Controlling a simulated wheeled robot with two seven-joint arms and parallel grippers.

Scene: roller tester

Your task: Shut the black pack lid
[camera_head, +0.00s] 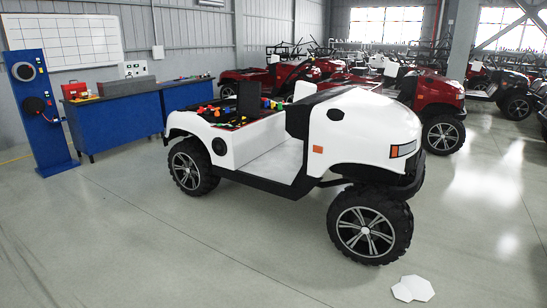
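A white cart (365,120) stands in the middle of the floor. Its battery bay (238,113), behind the floor area, is open and shows colourful parts and cables. A dark upright panel (248,98) rises from the bay and looks like the black pack lid standing open. Its hinge is too small to make out. Neither of my grippers is in view.
Blue workbenches (110,125) and a blue post (42,110) stand behind at left. Red carts (435,98) fill the back right. White flat pieces (413,288) lie on the floor by the front wheel (367,231). Floor at front left is clear.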

